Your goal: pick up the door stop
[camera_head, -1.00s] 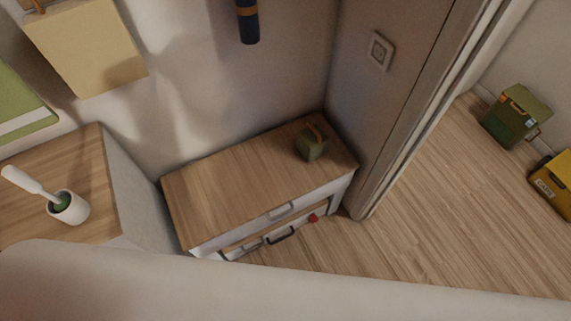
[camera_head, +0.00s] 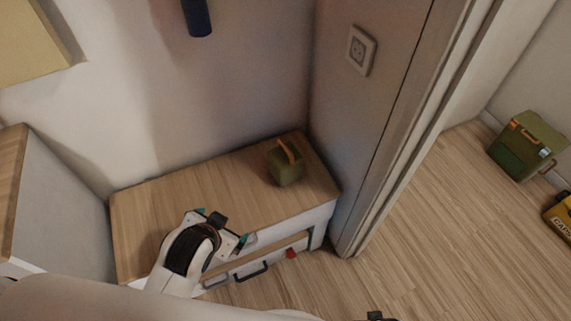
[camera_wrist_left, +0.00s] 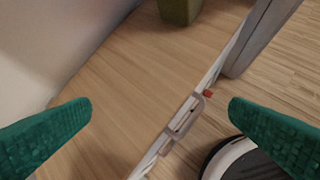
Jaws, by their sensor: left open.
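The door stop looks like a green block with an orange-brown strap handle (camera_head: 286,168). It stands upright on the wooden top of the low white cabinet (camera_head: 215,190), near the back right corner. In the left wrist view only its lower part (camera_wrist_left: 180,8) shows, at the top edge. My left gripper (camera_head: 222,228) is over the front left of the cabinet top, open and empty, apart from the door stop. Its two green fingers are spread wide in the left wrist view (camera_wrist_left: 160,112).
The cabinet has handles and a small red thing (camera_head: 291,253) at its front. A wall post (camera_head: 362,120) with a socket (camera_head: 361,50) rises close behind and right of the door stop. A green box (camera_head: 525,145) and a yellow box (camera_head: 562,215) stand on the floor at right.

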